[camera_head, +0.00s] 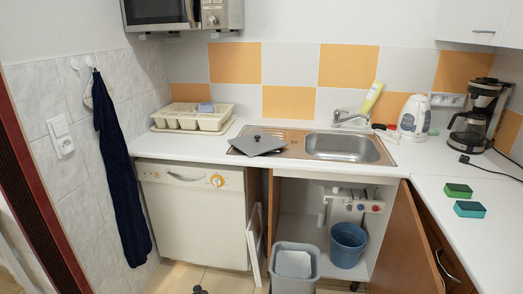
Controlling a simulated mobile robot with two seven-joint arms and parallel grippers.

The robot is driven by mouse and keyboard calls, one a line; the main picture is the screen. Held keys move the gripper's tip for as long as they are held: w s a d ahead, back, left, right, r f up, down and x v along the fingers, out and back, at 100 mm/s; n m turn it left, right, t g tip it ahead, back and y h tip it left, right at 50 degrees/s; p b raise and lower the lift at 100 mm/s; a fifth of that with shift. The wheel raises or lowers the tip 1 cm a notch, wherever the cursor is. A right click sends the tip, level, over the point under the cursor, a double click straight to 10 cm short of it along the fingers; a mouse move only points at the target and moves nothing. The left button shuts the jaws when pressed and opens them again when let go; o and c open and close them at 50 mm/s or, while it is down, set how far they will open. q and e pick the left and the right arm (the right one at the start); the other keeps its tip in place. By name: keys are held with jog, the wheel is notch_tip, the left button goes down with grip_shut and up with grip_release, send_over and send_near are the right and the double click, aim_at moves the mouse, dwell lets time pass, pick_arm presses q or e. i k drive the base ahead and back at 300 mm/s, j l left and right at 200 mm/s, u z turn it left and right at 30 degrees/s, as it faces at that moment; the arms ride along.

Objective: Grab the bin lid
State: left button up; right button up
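The bin lid (257,142) is a dark grey, flat square with a small knob on top. It lies on the ribbed drainboard left of the sink basin, slightly tilted. The grey bin (295,271) stands open on the floor in front of the open sink cabinet, with something pale inside. A small dark part at the bottom edge looks like the tip of my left gripper (199,290). Another dark bit near the bottom, right of the bin, may be my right gripper (355,286). Both are far below the lid, and their fingers cannot be made out.
The steel sink (342,148) has a faucet (350,118) behind it. A dish rack (193,117) stands to the left, a kettle (414,117) and coffee maker (474,121) to the right. The open cabinet door (408,245) juts forward. A blue bucket (347,246) is inside the cabinet.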

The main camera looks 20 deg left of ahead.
aim_at(253, 145)
jog(key=i+j+u, duration=0.15)
jog(key=u, duration=0.35)
jog(key=i+j+u, duration=0.1)
jog(key=u, duration=0.35)
jog(key=i+u, duration=0.2)
jog(key=u, duration=0.3)
